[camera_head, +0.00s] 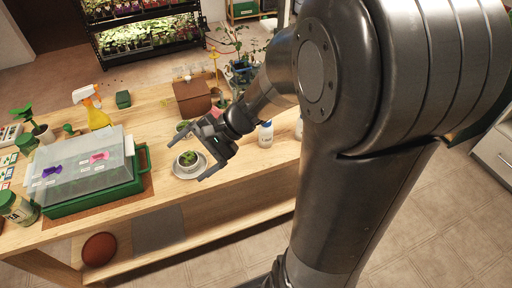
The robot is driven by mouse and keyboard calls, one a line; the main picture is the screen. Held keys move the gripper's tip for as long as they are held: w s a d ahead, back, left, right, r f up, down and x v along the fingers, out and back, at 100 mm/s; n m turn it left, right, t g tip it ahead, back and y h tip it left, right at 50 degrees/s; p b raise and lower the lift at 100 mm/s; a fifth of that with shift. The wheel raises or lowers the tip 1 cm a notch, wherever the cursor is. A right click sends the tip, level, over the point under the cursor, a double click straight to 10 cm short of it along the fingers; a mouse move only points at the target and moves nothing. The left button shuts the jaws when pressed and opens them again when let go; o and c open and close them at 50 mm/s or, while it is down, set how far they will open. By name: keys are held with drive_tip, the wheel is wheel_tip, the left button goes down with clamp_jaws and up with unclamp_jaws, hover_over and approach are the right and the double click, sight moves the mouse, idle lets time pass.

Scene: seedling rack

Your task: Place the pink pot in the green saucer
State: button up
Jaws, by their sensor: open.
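My gripper (186,161) is open, its two fingers spread to the left over the workbench. A small whitish pot with a green plant (188,158) sits in a pale grey saucer (178,172). In the picture both lie between and below the fingertips; I cannot tell whether the fingers touch the pot. A small reddish-pink pot (222,103) shows behind my gripper, beside a brown box, and is partly hidden; I cannot be sure it is the pink pot.
A clear-lidded propagator with a green tray (96,203) stands at the left of the wooden bench (225,186). A yellow spray bottle (97,117), the brown box (192,98) and a white bottle (266,134) stand around. Bare bench lies right of the propagator.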

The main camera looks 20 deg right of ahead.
drive_tip(key=s+d+r+n+h, duration=0.3)
drive_tip(key=s+d+n+h, duration=0.1)
drive_tip(key=s, duration=0.3)
drive_tip(key=shift+r+n+h, duration=0.2)
drive_tip(key=shift+n+h, duration=0.3)
drive_tip(key=shift+h, duration=0.3)
drive_tip(key=s+d+r+n+t+h, duration=0.1)
drive_tip(key=d+r, duration=0.1)
drive_tip(key=s+d+r+n+t+h, duration=0.1)
drive_tip(key=s+d+r+h, duration=0.1)
drive_tip(key=d, duration=0.1)
drive_tip(key=s+d+r+n+t+h, duration=0.1)
drive_tip(key=d+r+t+h, duration=0.1)
drive_tip(key=shift+s+d+n, duration=0.15)
drive_tip(key=shift+d+n, duration=0.15)
drive_tip(key=shift+d, duration=0.1)
drive_tip(key=shift+c, duration=0.2)
drive_tip(key=shift+d+r, duration=0.1)
drive_tip(key=shift+d, duration=0.05)
drive_tip(key=shift+c, duration=1)
